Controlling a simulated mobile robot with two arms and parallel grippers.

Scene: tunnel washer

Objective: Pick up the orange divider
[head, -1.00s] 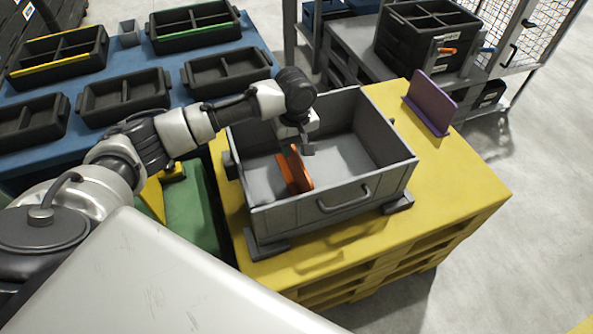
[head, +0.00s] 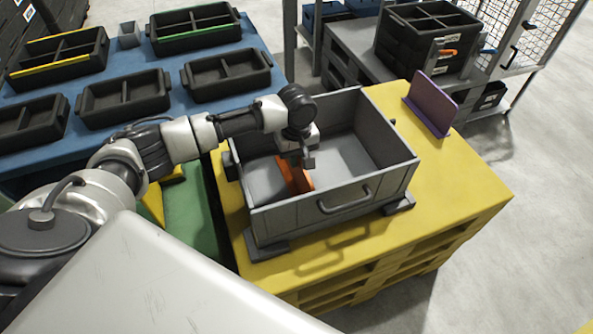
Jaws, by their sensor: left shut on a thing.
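The orange divider (head: 299,179) stands inside the grey open box (head: 335,203) on the yellow pallet table. My left gripper (head: 297,162) reaches down into the box from the left and is shut on the upper part of the orange divider. The fingers hide part of the divider's top. The divider's lower part is partly behind the box's front wall, so I cannot tell whether it touches the floor of the box. My right gripper does not show.
A purple divider (head: 430,104) stands on the yellow table (head: 455,190) right of the box. Black divided trays (head: 125,98) sit on the blue table (head: 160,58) at left. Stacked black crates (head: 425,40) stand at the back right. The table's right part is clear.

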